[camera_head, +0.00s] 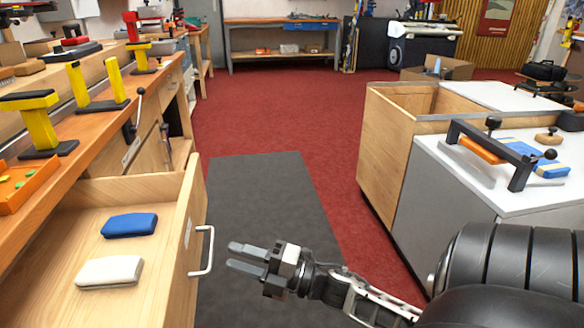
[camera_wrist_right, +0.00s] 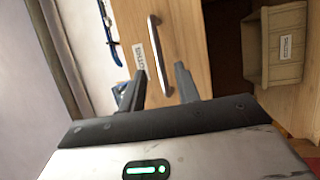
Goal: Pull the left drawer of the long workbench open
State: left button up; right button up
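The long wooden workbench (camera_head: 148,92) runs along the left in the head view. Its near drawer (camera_head: 172,248) stands pulled out, with a blue block (camera_head: 130,225) and a white block (camera_head: 110,271) inside. A silver bar handle (camera_head: 209,252) is on the drawer front; in the right wrist view the handle (camera_wrist_right: 158,50) lies ahead, beside a label. My right gripper (camera_head: 232,256) points at the handle from the right, with a small gap visible. Its two fingers are apart and empty, with the handle between them in the wrist view (camera_wrist_right: 161,72). My left gripper is out of view.
A dark mat (camera_head: 265,200) lies on the red floor beside the drawer. A grey and wooden cabinet (camera_head: 440,180) with a press on its white top stands at right. Yellow clamps (camera_head: 45,125) and an orange tray (camera_head: 25,185) sit on the workbench. The aisle between is clear.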

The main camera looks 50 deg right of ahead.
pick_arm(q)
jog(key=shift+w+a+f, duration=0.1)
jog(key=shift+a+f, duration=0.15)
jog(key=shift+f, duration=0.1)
pick_arm(e)
jog(key=v, duration=1.1)
pick_arm(q)
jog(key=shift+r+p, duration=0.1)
jog(key=shift+p, duration=0.2)
pick_arm(e)
jog(key=shift+d, duration=0.1)
